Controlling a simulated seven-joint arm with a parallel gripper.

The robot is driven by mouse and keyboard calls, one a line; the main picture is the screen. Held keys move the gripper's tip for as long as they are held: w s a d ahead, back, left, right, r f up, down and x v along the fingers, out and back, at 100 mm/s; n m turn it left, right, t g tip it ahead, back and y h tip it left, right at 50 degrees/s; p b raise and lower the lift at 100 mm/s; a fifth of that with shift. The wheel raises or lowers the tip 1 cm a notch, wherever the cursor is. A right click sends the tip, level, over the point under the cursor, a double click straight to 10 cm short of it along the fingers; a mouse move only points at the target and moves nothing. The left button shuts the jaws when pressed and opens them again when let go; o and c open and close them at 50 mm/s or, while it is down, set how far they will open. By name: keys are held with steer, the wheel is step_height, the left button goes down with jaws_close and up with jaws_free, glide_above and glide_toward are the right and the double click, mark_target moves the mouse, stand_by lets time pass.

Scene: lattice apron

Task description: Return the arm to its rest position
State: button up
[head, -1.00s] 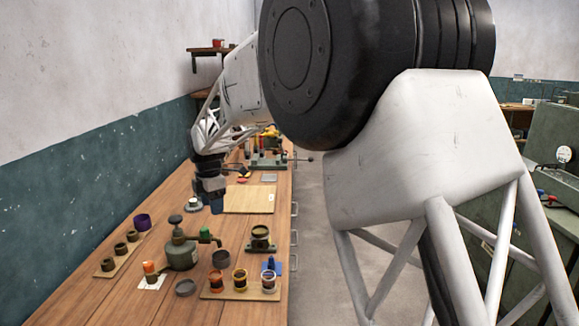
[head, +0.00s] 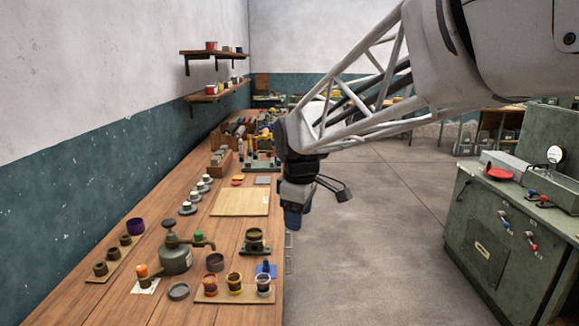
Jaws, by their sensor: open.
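My gripper (head: 297,213) hangs at the end of my white lattice arm, just off the right edge of the wooden workbench (head: 150,302). It points down and is to the right of the pale wooden board (head: 240,202). Its jaws look dark blue and small in the head view, and I see nothing held in them. My arm reaches in from the upper right, over the open floor.
On the bench stand a green pump pot (head: 175,256), a board with several jars (head: 234,296), a small dark vise-like piece (head: 256,240) and several white-topped knobs (head: 188,208). A green machine cabinet (head: 500,230) stands at the right. The floor between (head: 380,250) is clear.

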steer(key=s+d+f+m, duration=0.2)
steer(key=s+d+m, duration=0.2)
steer(key=s, duration=0.5)
steer(key=s+d+f+m, duration=0.2)
steer(key=s+d+m, duration=0.3)
steer(key=s+d, duration=0.2)
steer(key=s+d+f+m+t, duration=0.1)
steer(key=s+d+f+m, duration=0.2)
steer(key=s, duration=0.8)
steer(key=shift+s+d+m+h, duration=0.35)
steer(key=shift+d+m, duration=0.55)
steer(key=shift+d, duration=0.35)
steer(key=shift+w+r, duration=0.1)
stand_by(0.5)
